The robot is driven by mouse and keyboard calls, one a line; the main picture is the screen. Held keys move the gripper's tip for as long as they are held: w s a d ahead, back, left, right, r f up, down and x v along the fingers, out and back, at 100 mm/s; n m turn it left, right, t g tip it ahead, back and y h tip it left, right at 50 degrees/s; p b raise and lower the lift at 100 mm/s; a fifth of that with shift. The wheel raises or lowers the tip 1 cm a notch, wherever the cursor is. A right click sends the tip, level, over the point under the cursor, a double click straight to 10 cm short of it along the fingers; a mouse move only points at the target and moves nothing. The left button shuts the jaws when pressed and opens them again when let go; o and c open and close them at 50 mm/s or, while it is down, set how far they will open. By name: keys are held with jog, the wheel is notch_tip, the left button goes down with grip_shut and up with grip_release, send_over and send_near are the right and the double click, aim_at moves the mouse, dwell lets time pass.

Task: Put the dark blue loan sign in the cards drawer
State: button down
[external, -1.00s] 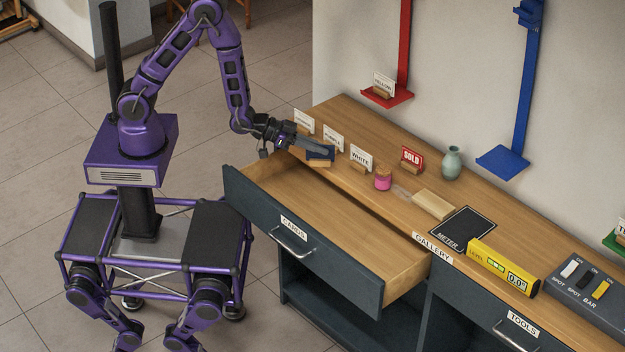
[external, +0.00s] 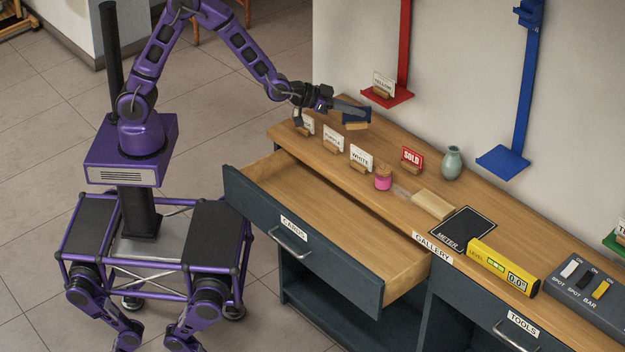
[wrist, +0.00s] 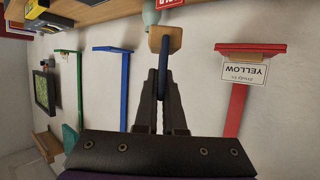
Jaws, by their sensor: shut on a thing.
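My gripper (external: 345,107) is shut on the dark blue sign (external: 357,117) and holds it in the air over the back left of the counter, near the wall. The sign has a small wooden base (external: 356,126). In the wrist view, the dark blue sign (wrist: 164,66) shows edge-on between my fingers, with its wooden base (wrist: 166,40) beyond the fingertips. Its lettering cannot be read. The cards drawer (external: 345,207) is pulled open at the counter's front left, below and in front of my gripper. Its visible interior is empty.
White card signs, including a white one (external: 361,157), and a red sold sign (external: 412,159) stand on the counter. A pink jar (external: 383,178) and a green vase (external: 452,162) stand nearby. A red wall shelf (external: 388,97) holds a yellow-labelled card. A blue wall shelf (external: 502,161) is empty.

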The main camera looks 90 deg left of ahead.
jog(key=w+d+f+n+y, duration=0.2)
jog(key=w+d+y, duration=0.15)
jog(key=w, duration=1.15)
jog(key=shift+g+h, duration=0.3)
jog(key=shift+h, duration=0.15)
jog(key=shift+w+d+f+b, duration=0.15)
jog(key=shift+f+b, duration=0.1)
jog(key=shift+f, duration=2.2)
jog(key=shift+s+d+f+b, duration=0.15)
jog(key=shift+f+b, duration=0.1)
jog(key=shift+f, duration=2.15)
jog(key=shift+w+d+f+b, duration=0.15)
jog(key=shift+f+b, duration=0.1)
jog(key=shift+f, duration=2.2)
jog(key=shift+f, duration=0.1)
jog(key=shift+f, duration=0.2)
jog(key=c, duration=1)
grip_release()
jog(key=shift+r, duration=0.1)
